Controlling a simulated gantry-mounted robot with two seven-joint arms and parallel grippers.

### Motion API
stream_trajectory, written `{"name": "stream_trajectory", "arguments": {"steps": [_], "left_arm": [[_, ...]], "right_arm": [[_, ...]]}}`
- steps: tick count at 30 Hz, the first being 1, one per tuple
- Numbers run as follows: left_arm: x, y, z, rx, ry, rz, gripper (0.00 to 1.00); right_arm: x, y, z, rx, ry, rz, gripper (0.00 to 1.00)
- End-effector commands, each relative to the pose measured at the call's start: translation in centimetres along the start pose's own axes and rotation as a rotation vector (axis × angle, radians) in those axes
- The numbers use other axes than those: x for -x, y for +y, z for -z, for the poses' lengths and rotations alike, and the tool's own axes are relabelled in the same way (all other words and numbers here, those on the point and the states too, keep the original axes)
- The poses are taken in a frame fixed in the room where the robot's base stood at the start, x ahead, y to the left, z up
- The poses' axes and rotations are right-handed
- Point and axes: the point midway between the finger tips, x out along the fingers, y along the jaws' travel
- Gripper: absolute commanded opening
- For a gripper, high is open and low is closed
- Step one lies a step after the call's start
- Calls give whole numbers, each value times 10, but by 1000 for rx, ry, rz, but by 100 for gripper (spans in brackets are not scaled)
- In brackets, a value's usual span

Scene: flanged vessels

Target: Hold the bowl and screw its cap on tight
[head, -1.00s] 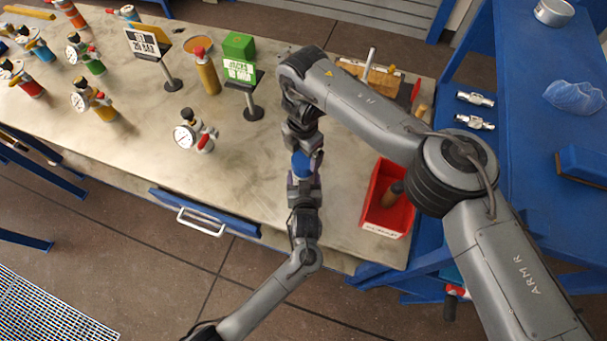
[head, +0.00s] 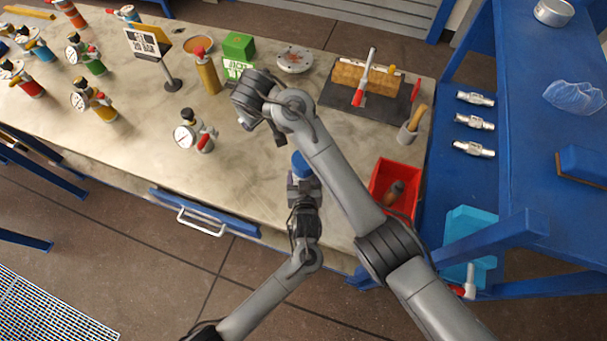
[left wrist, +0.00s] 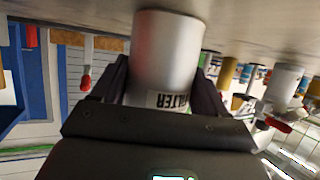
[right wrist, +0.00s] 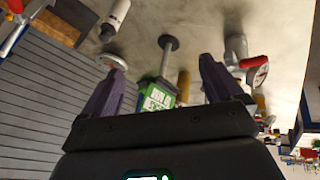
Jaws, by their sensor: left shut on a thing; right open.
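The bowl (left wrist: 165,52) is a smooth silver cylinder with a FILTER label. My left gripper (left wrist: 163,78) is shut around its side in the left wrist view. In the head view a blue cap (head: 300,165) shows at the top of what my left gripper (head: 303,188) holds, by the table's front edge. The cap's seat on the bowl is hidden, so I cannot tell how tight it is. My right gripper (right wrist: 160,75) is open with nothing between its fingers. In the head view the right hand is up and left of the cap, apart from it.
A gauge unit (head: 186,138) stands left of the right hand, and a green block (head: 239,46) behind it. A red bin (head: 376,200) is right of the bowl. A flanged disc (head: 295,58) and a dark mat (head: 340,97) lie at the back.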

Motion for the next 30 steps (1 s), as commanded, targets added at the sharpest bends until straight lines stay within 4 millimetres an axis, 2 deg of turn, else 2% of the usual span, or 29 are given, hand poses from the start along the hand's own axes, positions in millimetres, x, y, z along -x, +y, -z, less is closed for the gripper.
{"name": "stream_trajectory", "arguments": {"steps": [1, 6, 12, 18, 30], "left_arm": [[0, 0, 0, 0, 0, 1, 0], [0, 0, 0, 0, 0, 0, 0], [0, 0, 0, 0, -1, 0, 0], [0, 0, 0, 0, -1, 0, 0], [0, 0, 0, 0, -1, 0, 0]], "right_arm": [[-4, 5, -19, -119, -71, 24, 94], [-10, 18, -76, -423, -289, 81, 94], [-11, 20, -115, -603, -448, 127, 94], [-10, 19, -128, -659, -504, 143, 94], [-12, 19, -129, -659, -505, 142, 94]]}}
